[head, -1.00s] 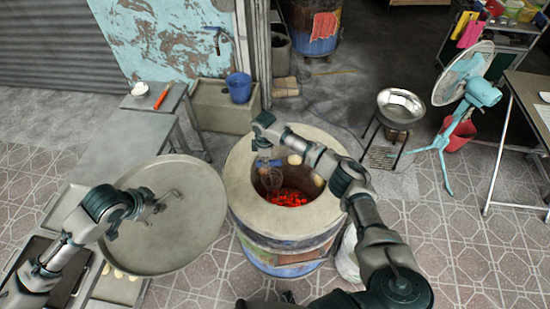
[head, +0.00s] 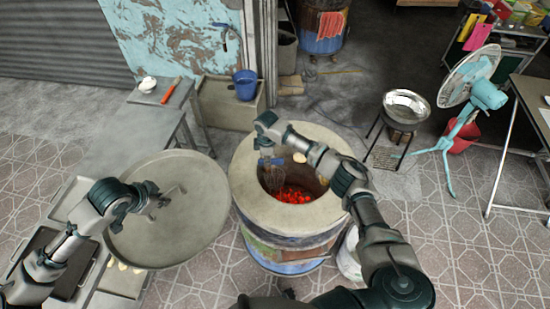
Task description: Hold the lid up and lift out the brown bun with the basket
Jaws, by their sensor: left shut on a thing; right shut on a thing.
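The barrel oven (head: 262,213) stands open in the middle, with red coals (head: 292,194) glowing at its bottom. My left gripper (head: 160,199) is shut on the handle of the round grey lid (head: 190,235) and holds it up, tilted, left of the oven. My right gripper (head: 267,158) is shut on the wire basket (head: 276,178), which hangs inside the oven mouth near its left wall. A pale bun (head: 300,157) shows on the far inner wall. I cannot make out a brown bun or whether the basket holds anything.
A metal table (head: 150,123) and trays (head: 70,262) stand at the left, partly behind the lid. A wok on a stand (head: 405,106) and a turquoise fan (head: 470,90) stand at the right.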

